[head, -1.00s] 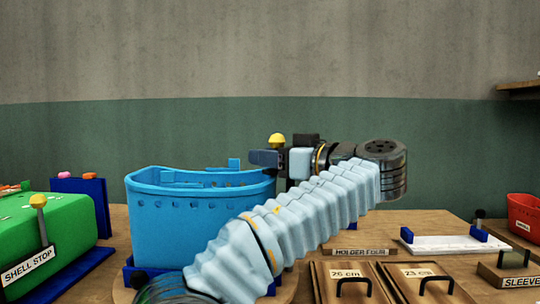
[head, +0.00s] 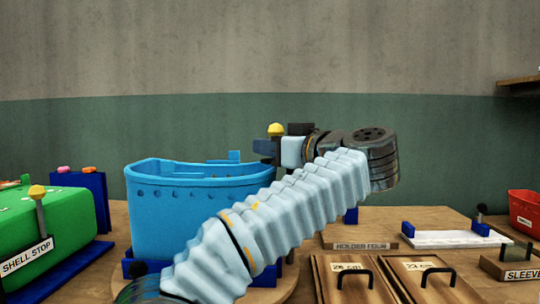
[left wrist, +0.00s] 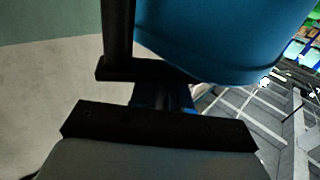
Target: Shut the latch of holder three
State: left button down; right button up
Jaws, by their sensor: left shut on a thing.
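A blue bucket (head: 185,220) stands in a blue holder on a round wooden base. No label on this holder shows. A lever with a yellow knob (head: 276,129) stands at the bucket's right edge; its lower part is mostly hidden by my left arm. My left gripper (head: 266,147) is at this lever, just below the knob, and is shut on it. In the left wrist view the black fingers (left wrist: 155,98) are close together with a dark blue piece between them, and the bucket (left wrist: 225,35) is right beside them. My right gripper is out of view.
A green block (head: 45,225) labelled "SHELL STOP" with its own yellow-knobbed lever is at the left. At the right are the "HOLDER FOUR" label (head: 360,246), a white-topped holder (head: 455,239), two wooden lids (head: 350,280) with black handles, and a red bin (head: 523,215).

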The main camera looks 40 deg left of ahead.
pick_arm(q)
jog(key=shift+w+a+m+t+h+b, duration=0.15)
jog(key=shift+w+m+t+h+b, duration=0.2)
jog(key=shift+m+t+h+b, duration=0.9)
jog(key=shift+w+a+m+t+h+b, duration=0.2)
jog(key=shift+w+m+t+h+b, duration=0.25)
jog(key=shift+m+t, duration=0.9)
jog(key=shift+w+a+m+t+h+b, duration=0.2)
jog(key=shift+m+t+h+b, duration=0.65)
jog(key=shift+t, duration=1.05)
jog(key=shift+w, duration=0.1)
jog(key=c, duration=1.2)
grip_release()
jog(key=b+v, duration=0.1)
jog(key=v, duration=1.3)
jog(key=shift+a+b, duration=0.1)
jog(key=shift+b, duration=0.3)
